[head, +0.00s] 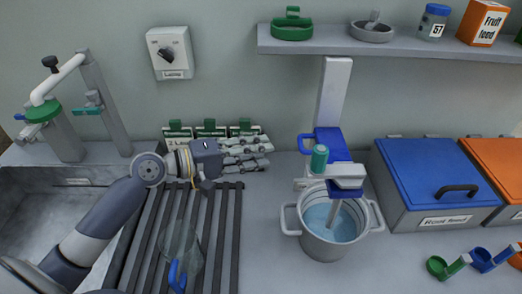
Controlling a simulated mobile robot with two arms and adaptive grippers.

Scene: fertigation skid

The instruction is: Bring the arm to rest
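My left arm comes in from the lower left, over the sink and the slatted rack. My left gripper (262,152) points right, above the back of the counter, in front of several small green-and-white labelled packs (210,130). Its grey fingers lie roughly parallel with gaps between them, and I see nothing held in them. The gripper partly covers the packs. My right gripper is not in view.
A metal pot (328,247) of bluish liquid stands right of the rack (218,240), under a blue-and-white stirrer (345,170). A clear scoop with a blue handle (177,276) lies on the rack. A blue-lidded bin (435,180) stands right. A shelf (390,50) overhangs the back.

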